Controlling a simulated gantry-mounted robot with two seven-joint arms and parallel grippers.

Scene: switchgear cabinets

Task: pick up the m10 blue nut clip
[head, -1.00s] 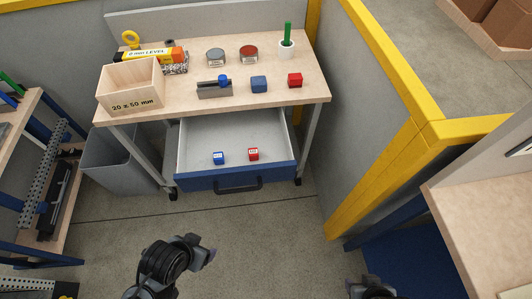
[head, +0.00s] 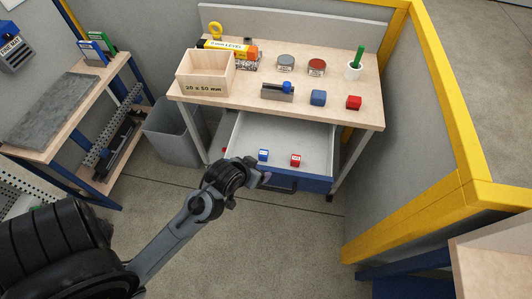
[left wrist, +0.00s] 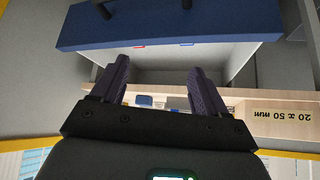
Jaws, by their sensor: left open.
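A small blue box-shaped clip with a white label (head: 263,155) sits in the open drawer (head: 318,140) under the workbench. Its lettering is too small to read. A similar red one (head: 295,160) sits to its right. A plain blue block (head: 318,97) stands on the benchtop. My left gripper (head: 264,180) is near the drawer's front, below the blue clip in the head view. In the left wrist view its fingers (left wrist: 160,88) are spread with nothing between them. There, only a sliver of blue (left wrist: 187,43) shows past the drawer front (left wrist: 170,24).
The drawer's blue front and dark handle (head: 285,187) are close to my left gripper. A grey bin (head: 174,130) stands left of the drawer. The benchtop holds a wooden box (head: 205,75), a red block (head: 354,102) and tins. Floor in front is free.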

